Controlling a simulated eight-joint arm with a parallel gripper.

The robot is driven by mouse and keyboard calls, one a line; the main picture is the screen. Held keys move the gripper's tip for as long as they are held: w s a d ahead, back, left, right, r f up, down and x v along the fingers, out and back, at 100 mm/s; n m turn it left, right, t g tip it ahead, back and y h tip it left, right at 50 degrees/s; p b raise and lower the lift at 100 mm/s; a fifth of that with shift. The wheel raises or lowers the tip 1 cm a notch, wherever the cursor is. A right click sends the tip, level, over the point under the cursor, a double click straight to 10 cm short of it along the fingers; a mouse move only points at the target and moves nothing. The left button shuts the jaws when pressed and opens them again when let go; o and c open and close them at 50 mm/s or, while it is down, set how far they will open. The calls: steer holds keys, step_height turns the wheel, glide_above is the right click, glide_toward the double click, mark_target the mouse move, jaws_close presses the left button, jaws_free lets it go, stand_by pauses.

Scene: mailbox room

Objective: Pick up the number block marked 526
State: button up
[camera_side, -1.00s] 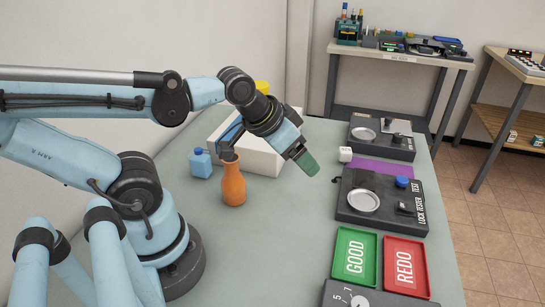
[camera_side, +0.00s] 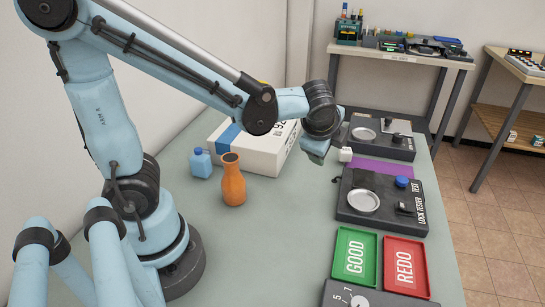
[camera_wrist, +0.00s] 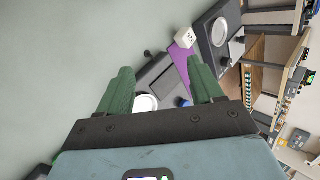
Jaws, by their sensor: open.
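In the wrist view the block (camera_wrist: 185,38) sits at the end of the purple mat (camera_wrist: 184,62), with dark characters I cannot read surely. My gripper (camera_wrist: 163,76) is open and empty, its two green fingers spread apart. The block lies beyond the fingertips, towards the right finger. In the side view my wrist is just left of the block, and the fingers are not clearly seen.
Beside the mat are the black lock tester (camera_side: 382,205) and another black device (camera_side: 382,139). The green GOOD tray (camera_side: 355,258) and red REDO tray (camera_side: 405,267) lie nearer. An orange vase (camera_side: 233,182), blue bottle (camera_side: 200,163) and white box (camera_side: 262,150) stand left.

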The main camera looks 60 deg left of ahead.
steer(key=w+f+m+y, duration=0.1)
steer(key=w+m, duration=0.1)
steer(key=m, duration=0.1)
steer(key=w+d+f+m+y, duration=0.1)
steer(key=w+m+y, duration=0.1)
steer(key=m, duration=0.1)
steer(key=w+d+f+m+t+y, duration=0.1)
steer(key=w+f+m+y, duration=0.1)
steer(key=m, duration=0.2)
steer(key=shift+w+f, duration=0.1)
steer(key=shift+w, duration=0.25)
steer(key=shift+w+d+f+m+y, duration=0.25)
steer(key=shift+f+m+y, duration=0.35)
steer(key=shift+m, duration=0.4)
glide_toward(346, 148)
steer(key=a, duration=0.1)
steer(key=a+f, duration=0.1)
steer(key=shift+w+a+f, duration=0.25)
steer(key=shift+w+a, duration=0.05)
steer(key=shift+w, duration=0.1)
steer(key=shift+t, duration=0.3)
steer(key=shift+x, duration=2.8)
steer(key=shift+w+d+r, duration=0.1)
steer(key=shift+w+d, duration=0.05)
steer(key=c, duration=1)
